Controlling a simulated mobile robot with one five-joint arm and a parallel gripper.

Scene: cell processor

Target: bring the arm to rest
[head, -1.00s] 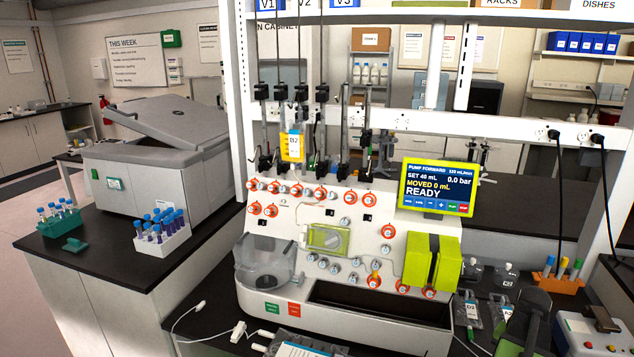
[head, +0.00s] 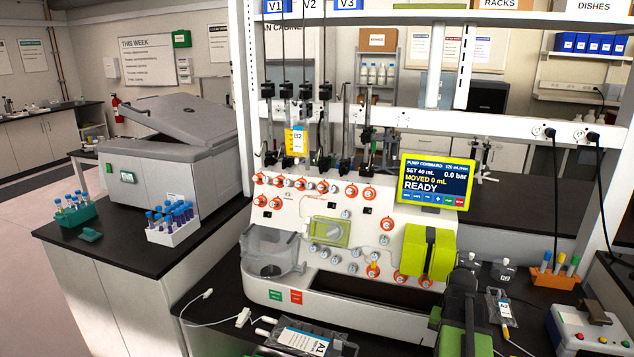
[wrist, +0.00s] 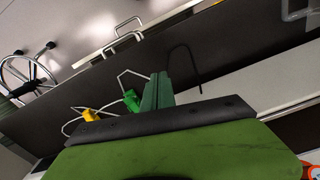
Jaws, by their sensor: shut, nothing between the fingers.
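My gripper shows in the wrist view as two narrow dark green fingers (wrist: 157,92) pressed together beyond a black plate and a broad green body. Nothing is held between them. The fingertips point over a dark surface and I cannot tell how far off it is. In the head view my dark grey and green arm (head: 465,312) rises from the bottom edge, right of centre, in front of the white processor (head: 335,235). The fingertips cannot be made out there.
A labelled bag A1 (head: 303,338) lies on the bench at the front. Right of my arm are a small bag (head: 503,308), an orange tube rack (head: 553,279) and a button box (head: 590,328). A lit screen (head: 436,183) reads READY. The wrist view shows a green clip (wrist: 131,100) and yellow clip (wrist: 89,115).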

